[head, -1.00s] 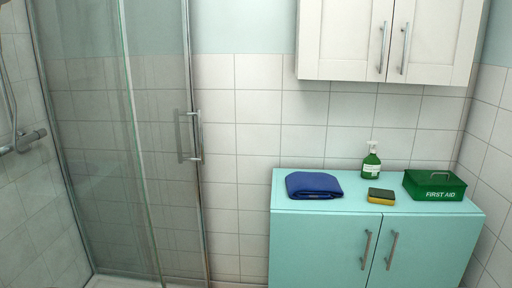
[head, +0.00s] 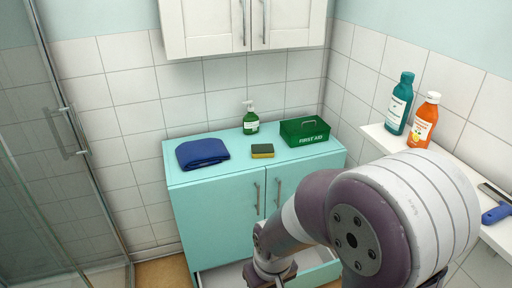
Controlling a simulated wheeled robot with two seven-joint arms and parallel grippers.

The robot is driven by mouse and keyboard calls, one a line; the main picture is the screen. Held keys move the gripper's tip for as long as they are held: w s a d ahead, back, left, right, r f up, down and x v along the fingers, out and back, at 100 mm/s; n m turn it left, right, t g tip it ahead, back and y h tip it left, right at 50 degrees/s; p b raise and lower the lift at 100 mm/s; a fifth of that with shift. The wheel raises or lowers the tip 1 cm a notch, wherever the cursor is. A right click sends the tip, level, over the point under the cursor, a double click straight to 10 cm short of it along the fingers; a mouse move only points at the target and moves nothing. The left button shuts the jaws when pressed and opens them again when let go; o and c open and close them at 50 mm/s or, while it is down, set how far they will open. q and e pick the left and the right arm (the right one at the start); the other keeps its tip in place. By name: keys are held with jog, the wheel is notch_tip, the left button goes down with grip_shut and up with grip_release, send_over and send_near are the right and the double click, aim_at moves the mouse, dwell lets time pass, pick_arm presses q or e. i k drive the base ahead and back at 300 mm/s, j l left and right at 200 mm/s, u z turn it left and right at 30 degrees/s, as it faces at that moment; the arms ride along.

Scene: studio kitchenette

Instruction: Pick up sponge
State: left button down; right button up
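The sponge (head: 262,151), yellow below with a dark top, lies flat on the teal cabinet top (head: 235,165) in the head view. It sits between a folded blue cloth and a green first aid box, in front of a green pump bottle. My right arm comes in from the lower right, and its gripper (head: 272,277) is at the bottom edge, low in front of the cabinet and well below the sponge. The gripper is small and partly cut off, so its fingers cannot be made out. My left gripper is not in view.
The blue cloth (head: 202,153), pump bottle (head: 250,124) and first aid box (head: 305,132) share the cabinet top. A low white-lined drawer (head: 222,275) appears pulled out below. A right-hand shelf (head: 379,134) holds teal (head: 399,103) and orange (head: 423,121) bottles and a blue-handled tool (head: 496,213). A white wall cabinet (head: 205,26) hangs above.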

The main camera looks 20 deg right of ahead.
aim_at(263, 150)
jog(key=z, duration=0.35)
jog(key=i+l+z, duration=0.1)
jog(key=i+z, duration=0.15)
jog(key=z, duration=0.25)
jog(key=i+z, duration=0.25)
jog(key=z, duration=0.2)
jog(key=i+j+z, duration=0.15)
jog(key=z, duration=0.35)
jog(key=i+j+z, duration=0.2)
jog(key=z, duration=0.25)
jog(key=i+j, duration=0.3)
